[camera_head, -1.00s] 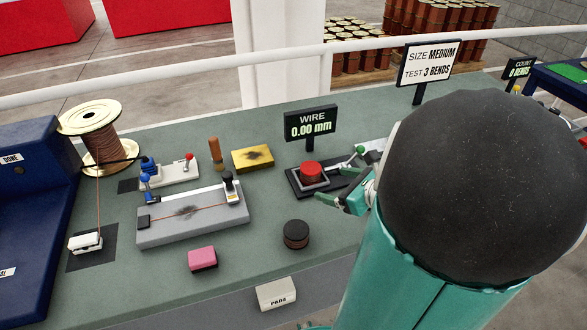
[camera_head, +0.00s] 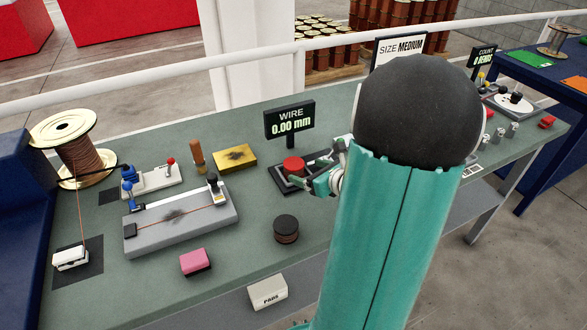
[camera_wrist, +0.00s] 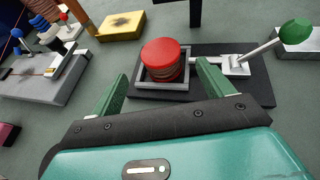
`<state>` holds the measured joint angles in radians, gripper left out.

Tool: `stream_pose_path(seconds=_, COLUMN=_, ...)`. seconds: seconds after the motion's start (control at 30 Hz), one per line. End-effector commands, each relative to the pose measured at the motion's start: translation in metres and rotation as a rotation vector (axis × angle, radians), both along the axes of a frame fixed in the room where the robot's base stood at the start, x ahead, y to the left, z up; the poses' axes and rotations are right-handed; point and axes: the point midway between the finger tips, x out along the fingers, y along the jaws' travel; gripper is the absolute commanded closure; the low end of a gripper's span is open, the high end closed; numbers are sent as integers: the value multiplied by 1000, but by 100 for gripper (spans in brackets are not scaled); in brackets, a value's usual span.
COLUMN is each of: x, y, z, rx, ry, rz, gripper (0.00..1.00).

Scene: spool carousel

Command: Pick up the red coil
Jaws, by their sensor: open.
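The red coil (camera_head: 293,166) sits in a square grey holder on a dark base plate (camera_head: 283,183), in front of the WIRE display. In the wrist view the red coil (camera_wrist: 161,60) is a short stack with a flat red top, inside the grey square frame (camera_wrist: 140,76). My gripper (camera_head: 313,183) is just right of the coil in the head view. In the wrist view its two green fingers are spread wide, with the gap between them (camera_wrist: 158,84) facing the coil. The fingers are empty, and the right fingertip is close to the frame's right side.
A lever with a green knob (camera_wrist: 295,31) rises right of the coil on the same base. The WIRE display (camera_head: 290,119) stands behind it. A yellow block (camera_head: 234,157), a dark round coil (camera_head: 286,229) and a pink block (camera_head: 195,262) lie nearby. Bench is clear around the dark coil.

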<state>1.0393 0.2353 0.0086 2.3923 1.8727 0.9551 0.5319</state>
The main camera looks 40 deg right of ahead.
Motion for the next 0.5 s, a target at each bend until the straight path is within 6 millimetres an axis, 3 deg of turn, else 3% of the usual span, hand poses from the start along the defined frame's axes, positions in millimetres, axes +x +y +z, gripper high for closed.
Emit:
stream_pose_path(seconds=0.3, x=41, y=-2, z=-15, rx=2, ry=2, rz=4, gripper=20)
stream_pose_path(seconds=0.5, x=48, y=-2, z=-18, rx=1, ry=1, rz=2, gripper=20)
